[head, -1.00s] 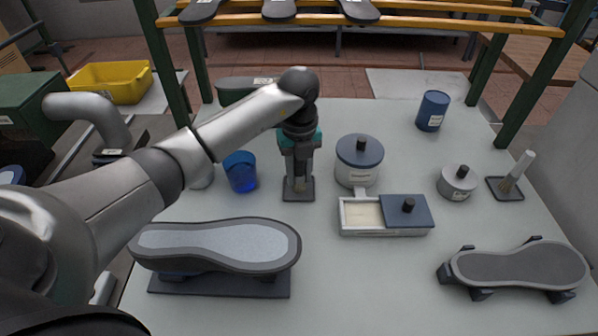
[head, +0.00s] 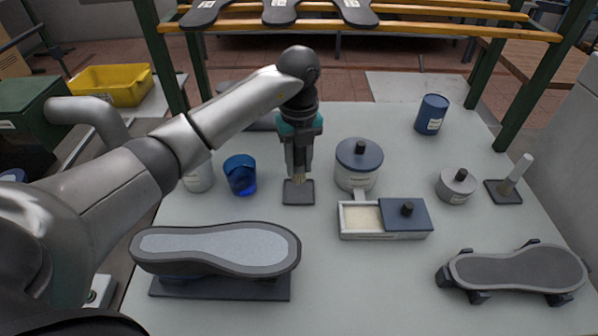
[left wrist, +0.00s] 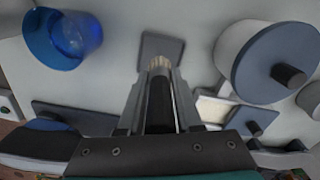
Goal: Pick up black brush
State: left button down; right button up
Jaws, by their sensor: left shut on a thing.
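The black brush shows in the left wrist view (left wrist: 160,103) as a dark handle with pale bristles at its far end. My left gripper (head: 299,168) is shut on its handle, one finger on each side, and it also shows in the left wrist view (left wrist: 160,95). In the head view the brush's pale bristles (head: 300,179) point down just over a small dark square rest (head: 298,192). The fingers hide most of the handle in the head view. My right gripper is not in view.
A blue cup (head: 240,175) stands close left of the gripper. A lidded pot (head: 358,165) and a tray with a dark sliding lid (head: 405,215) stand to the right. A white-handled brush (head: 517,172) is far right.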

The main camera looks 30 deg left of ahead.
pick_arm(q)
notch_tip(320, 180, up, 16)
jog(key=p, duration=0.3)
jog(key=shift+f, duration=0.15)
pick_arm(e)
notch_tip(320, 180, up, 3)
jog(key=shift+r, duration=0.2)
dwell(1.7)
